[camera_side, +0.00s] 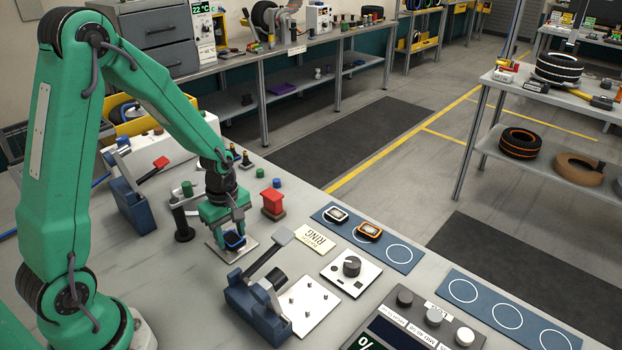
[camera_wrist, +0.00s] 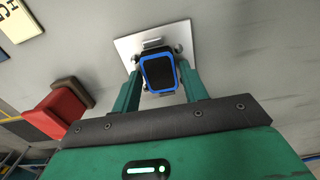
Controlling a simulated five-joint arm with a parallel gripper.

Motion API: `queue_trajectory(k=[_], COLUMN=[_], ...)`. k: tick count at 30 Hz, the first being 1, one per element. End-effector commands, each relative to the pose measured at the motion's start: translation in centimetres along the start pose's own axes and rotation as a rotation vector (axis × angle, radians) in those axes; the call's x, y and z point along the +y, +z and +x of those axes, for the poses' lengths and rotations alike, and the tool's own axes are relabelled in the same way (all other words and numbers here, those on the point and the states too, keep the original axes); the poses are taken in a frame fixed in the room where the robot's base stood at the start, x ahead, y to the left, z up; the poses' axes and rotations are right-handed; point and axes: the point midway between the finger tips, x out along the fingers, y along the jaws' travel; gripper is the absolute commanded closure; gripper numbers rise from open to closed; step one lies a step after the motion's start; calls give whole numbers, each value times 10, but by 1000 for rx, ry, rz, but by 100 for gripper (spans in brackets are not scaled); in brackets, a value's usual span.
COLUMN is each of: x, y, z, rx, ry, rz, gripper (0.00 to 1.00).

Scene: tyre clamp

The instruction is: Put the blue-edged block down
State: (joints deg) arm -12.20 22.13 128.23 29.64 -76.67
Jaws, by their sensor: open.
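The blue-edged block (camera_side: 234,240) is dark with a bright blue rim. It is over a pale square plate (camera_side: 216,253) on the bench and appears to rest there. In the wrist view the block (camera_wrist: 159,73) is between the two fingers of my gripper (camera_wrist: 161,80), with the plate (camera_wrist: 124,44) behind it. My gripper (camera_side: 233,229) points down over the plate, and its jaws are open around the block. The fingers hide part of the block's sides and the side view hides its exact contact with the plate.
A blue toggle clamp (camera_side: 257,302) with a pinned plate is in front; another clamp (camera_side: 135,203) is at left. A blue ring mat (camera_side: 398,254) holds a white-edged block (camera_side: 337,214) and an orange-edged block (camera_side: 369,230).

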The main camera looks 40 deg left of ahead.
Motion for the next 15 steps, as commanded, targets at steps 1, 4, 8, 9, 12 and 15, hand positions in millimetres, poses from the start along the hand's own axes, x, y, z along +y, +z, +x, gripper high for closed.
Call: queue_trajectory(k=[1, 4, 8, 9, 12, 15], x=[0, 0, 0, 0, 0, 1], y=[0, 0, 0, 0, 0, 0], z=[0, 0, 0, 0, -2, -6], rx=[0, 0, 0, 0, 0, 0], ry=[0, 0, 0, 0, 1, 2], rz=[0, 0, 0, 0, 0, 0], gripper=[58, 78, 87, 87, 87, 87])
